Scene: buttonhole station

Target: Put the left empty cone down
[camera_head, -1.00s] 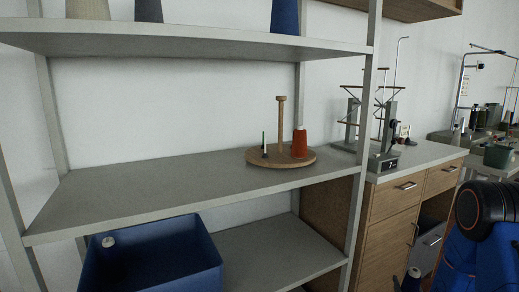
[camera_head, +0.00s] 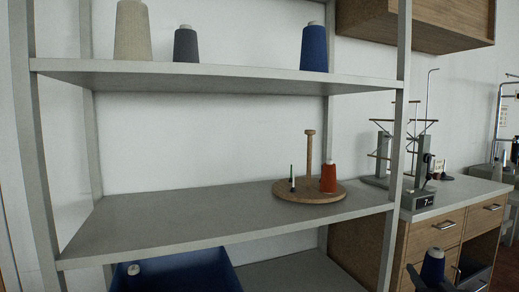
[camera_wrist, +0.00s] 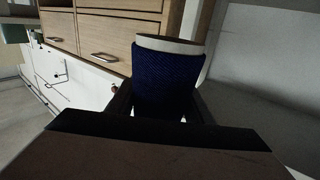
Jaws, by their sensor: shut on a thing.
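My gripper (camera_head: 433,280) is low at the right edge of the head view, in front of the wooden cabinet. It is shut on a dark blue cone (camera_head: 433,264) with a pale tip. The wrist view shows the cone (camera_wrist: 168,80) upside down in the picture, its pale base rim at the top, between my gripper's dark fingers (camera_wrist: 163,108). The cone looks covered in blue thread, not bare. It is held clear of the shelves. A small pale cone tip (camera_head: 133,269) shows inside the blue bin (camera_head: 190,276); the rest is hidden.
The middle shelf (camera_head: 180,214) is mostly bare. A round wooden stand (camera_head: 308,197) on it has a post, a thin spindle and a red cone (camera_head: 328,177). The upper shelf holds beige (camera_head: 132,32), grey (camera_head: 186,45) and blue (camera_head: 314,49) cones. A winder (camera_head: 422,165) stands on the cabinet.

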